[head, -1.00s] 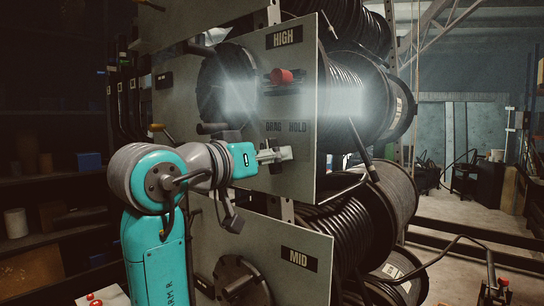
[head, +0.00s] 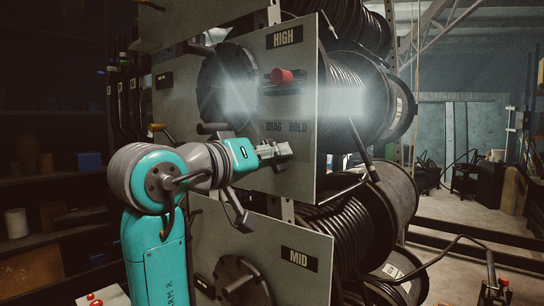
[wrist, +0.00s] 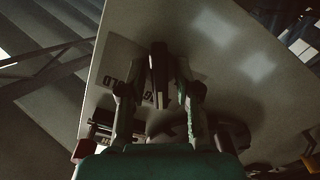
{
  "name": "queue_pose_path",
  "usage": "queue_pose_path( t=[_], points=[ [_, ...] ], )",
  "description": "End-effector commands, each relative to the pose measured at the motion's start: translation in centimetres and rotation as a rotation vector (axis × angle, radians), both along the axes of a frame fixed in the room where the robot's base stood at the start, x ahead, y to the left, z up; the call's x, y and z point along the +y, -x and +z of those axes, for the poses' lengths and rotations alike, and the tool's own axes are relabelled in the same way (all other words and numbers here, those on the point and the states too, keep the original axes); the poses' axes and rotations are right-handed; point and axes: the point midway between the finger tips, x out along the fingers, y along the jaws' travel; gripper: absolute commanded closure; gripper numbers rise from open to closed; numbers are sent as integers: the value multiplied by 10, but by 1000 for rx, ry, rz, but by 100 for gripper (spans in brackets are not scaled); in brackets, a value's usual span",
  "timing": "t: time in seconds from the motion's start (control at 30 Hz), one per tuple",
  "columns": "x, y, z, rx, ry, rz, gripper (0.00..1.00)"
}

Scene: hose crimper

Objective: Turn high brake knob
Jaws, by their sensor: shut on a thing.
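The HIGH panel (head: 300,170) is a grey upright plate. A red knob (head: 282,76) sticks out on its upper part, above the DRAG HOLD label (head: 287,127). My gripper (head: 284,152) is at the panel just below that label. In the wrist view my gripper (wrist: 158,82) has a finger on each side of a dark knob-like piece (wrist: 158,62) and is shut on it. The fingers hide this piece in the head view. Its exact shape is too dark to tell.
A black hose reel (head: 350,85) stands behind the HIGH panel. A MID panel (head: 300,258) with a dark round hub lies below my arm. Dark shelves (head: 50,180) stand at the left. The floor at the right is partly open.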

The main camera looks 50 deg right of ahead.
Motion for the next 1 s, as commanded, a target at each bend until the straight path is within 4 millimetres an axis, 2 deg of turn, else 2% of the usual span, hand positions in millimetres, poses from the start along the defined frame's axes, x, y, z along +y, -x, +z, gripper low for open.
queue_pose_path(
  t=[0.07, 0.1, 0.13, 0.43, 0.57, 0.67, 1.0],
  points=[
    [0, -1, 0, 0, 1, 3, 100],
    [0, -1, 0, 0, 1, 3, 65],
    [0, -1, 0, 0, 1, 2, 59],
    [1, 0, 0, 0, 0, 1, 59],
    [8, 0, 0, -1, 1, 3, 59],
    [22, -1, 0, 0, 1, 5, 59],
    [87, 2, 0, 1, 0, 6, 59]
  ],
)
